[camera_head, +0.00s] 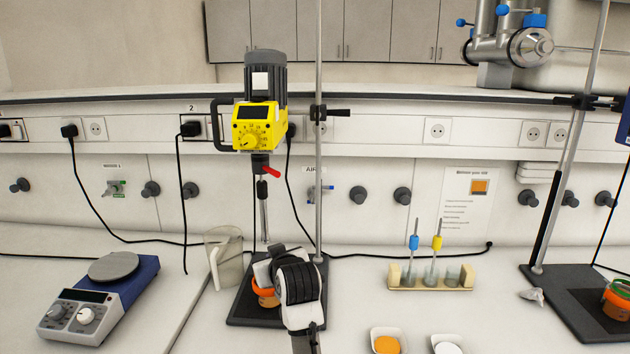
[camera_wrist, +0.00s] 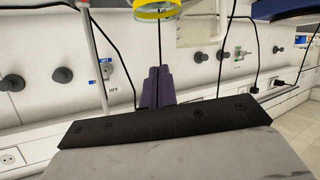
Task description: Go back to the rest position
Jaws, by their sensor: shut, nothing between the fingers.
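My gripper (camera_wrist: 157,88) shows in the wrist view as two purple fingers pressed together, with nothing between them. In the head view my arm rises from the bottom centre, in front of the overhead stirrer's stand, and hides my fingertips. The yellow overhead stirrer (camera_head: 260,125) hangs on a vertical rod above my arm. An orange vessel (camera_head: 265,297) on the dark stand base is partly hidden behind my arm.
A clear beaker (camera_head: 222,262) stands just left of my arm. A hotplate (camera_head: 100,295) is at the left. A rack (camera_head: 430,280) with blue- and yellow-topped tools, and dishes of orange (camera_head: 386,345) and white powder (camera_head: 447,347), are to the right. Cables hang along the wall.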

